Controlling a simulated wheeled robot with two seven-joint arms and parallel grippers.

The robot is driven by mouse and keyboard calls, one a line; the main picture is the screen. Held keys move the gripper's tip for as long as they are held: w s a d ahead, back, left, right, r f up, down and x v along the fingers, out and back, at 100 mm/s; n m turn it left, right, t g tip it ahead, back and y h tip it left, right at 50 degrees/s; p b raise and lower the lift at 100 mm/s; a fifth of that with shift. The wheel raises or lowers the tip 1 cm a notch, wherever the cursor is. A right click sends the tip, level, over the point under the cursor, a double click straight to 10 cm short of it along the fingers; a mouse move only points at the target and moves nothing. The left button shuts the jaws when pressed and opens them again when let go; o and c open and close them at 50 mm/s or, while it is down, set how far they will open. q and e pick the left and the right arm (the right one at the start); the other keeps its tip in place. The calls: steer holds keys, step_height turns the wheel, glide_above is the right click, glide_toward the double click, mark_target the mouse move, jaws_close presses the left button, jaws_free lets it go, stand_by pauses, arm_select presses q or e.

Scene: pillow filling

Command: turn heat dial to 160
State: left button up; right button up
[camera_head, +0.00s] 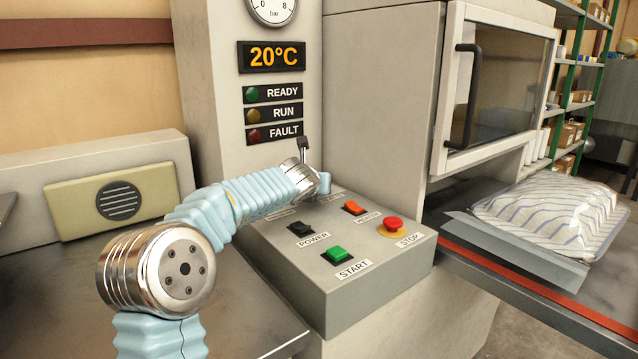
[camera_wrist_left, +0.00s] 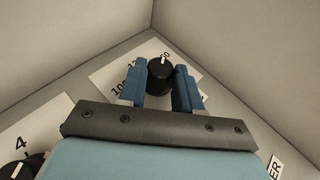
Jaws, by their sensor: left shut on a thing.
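The heat dial (camera_wrist_left: 160,78) is a black round knob with a white mark, on a white scale plate (camera_wrist_left: 108,83) in the left wrist view. Its mark points up the picture, close to a number that seems to end in 60; the other numbers are partly hidden. My left gripper (camera_wrist_left: 160,86) has its blue fingers on both sides of the dial and is shut on it. In the head view the arm reaches over the back of the grey control box (camera_head: 345,290), hiding the dial. My right gripper is in neither view.
The display (camera_head: 271,57) reads 20°C. Another dial (camera_wrist_left: 22,168) sits near a 4. A striped pillow (camera_head: 550,212) lies right.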

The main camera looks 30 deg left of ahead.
arm_select(q)
steer(key=shift+f+m+h, duration=0.3)
steer(key=shift+f+h, duration=0.05)
steer(key=shift+h, duration=0.05)
steer(key=o, duration=1)
steer(key=shift+o, duration=0.2)
steer(key=shift+r, duration=0.15)
steer(key=shift+s+r, duration=0.15)
steer(key=shift+s, duration=0.05)
steer(key=v, duration=1.2)
steer(key=shift+s+d, duration=0.1)
steer(key=shift+s+d+r, duration=0.1)
steer(key=shift+s+r, duration=0.05)
steer(key=shift+s, duration=0.35)
